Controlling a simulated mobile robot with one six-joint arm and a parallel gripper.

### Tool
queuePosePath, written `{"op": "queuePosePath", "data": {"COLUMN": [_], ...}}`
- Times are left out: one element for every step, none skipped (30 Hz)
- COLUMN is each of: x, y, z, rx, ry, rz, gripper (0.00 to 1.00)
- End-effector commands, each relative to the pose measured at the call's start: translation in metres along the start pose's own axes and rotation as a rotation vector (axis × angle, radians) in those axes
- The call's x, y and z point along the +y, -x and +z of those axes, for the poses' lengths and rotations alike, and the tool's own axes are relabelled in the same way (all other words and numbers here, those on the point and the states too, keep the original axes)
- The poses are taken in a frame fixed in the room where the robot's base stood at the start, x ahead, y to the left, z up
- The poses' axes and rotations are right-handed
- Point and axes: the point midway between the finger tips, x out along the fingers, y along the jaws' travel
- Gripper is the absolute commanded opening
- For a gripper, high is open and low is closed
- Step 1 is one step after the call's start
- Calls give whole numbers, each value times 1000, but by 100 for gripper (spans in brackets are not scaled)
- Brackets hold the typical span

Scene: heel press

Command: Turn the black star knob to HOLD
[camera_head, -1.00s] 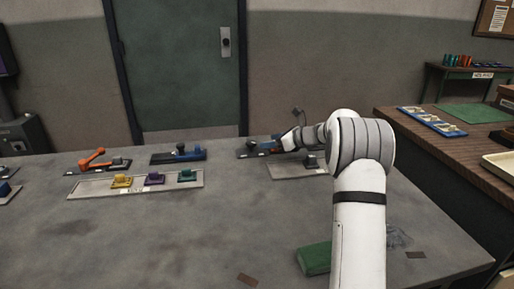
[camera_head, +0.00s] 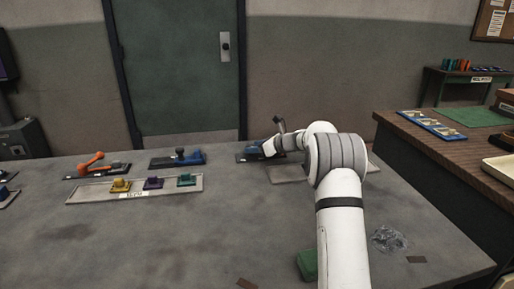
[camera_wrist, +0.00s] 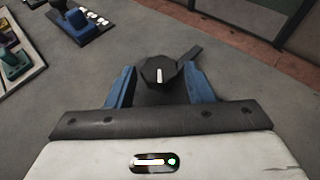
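In the wrist view a black many-sided knob (camera_wrist: 158,70) with a white pointer mark stands on a dark base. My gripper (camera_wrist: 160,84) is open, its two blue fingers apart, one on each side of the knob. Small gaps seem to show between knob and fingers, so I see no grip on it. A dark bar (camera_wrist: 189,55) sticks out beyond the knob to the upper right. No HOLD label can be read. In the head view the dark board (camera_head: 245,157) is at the back of the table, and my arm hides most of what is on it.
To the left, a blue device with a black knob (camera_head: 181,153), an orange-handled device (camera_head: 92,160) and a pale tray (camera_head: 85,193) of coloured knobs stand on the grey table. A green block (camera_head: 307,264) lies near the front. The middle of the table is clear.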

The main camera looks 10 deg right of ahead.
Motion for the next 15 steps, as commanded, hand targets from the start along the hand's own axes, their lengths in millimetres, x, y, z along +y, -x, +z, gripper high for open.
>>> {"op": "queuePosePath", "data": {"x": [0, 0, 0, 0, 0, 0, 0, 0, 0, 0, 0, 0, 0, 0, 0], "y": [0, 0, 0, 0, 0, 0, 0, 0, 0, 0, 0, 0, 0, 0, 0], "z": [0, 0, 0, 0, 0, 0, 0, 0, 0, 0, 0, 0, 0, 0, 0], "rx": [0, 0, 0, 0, 0, 0, 0, 0, 0, 0, 0, 0, 0, 0, 0], "ry": [0, 0, 0, 0, 0, 0, 0, 0, 0, 0, 0, 0, 0, 0, 0], "rz": [0, 0, 0, 0, 0, 0, 0, 0, 0, 0, 0, 0, 0, 0, 0], "gripper": [43, 41, 38, 35, 33, 29, 27, 25, 21, 19, 16, 13, 11, 8, 5]}}
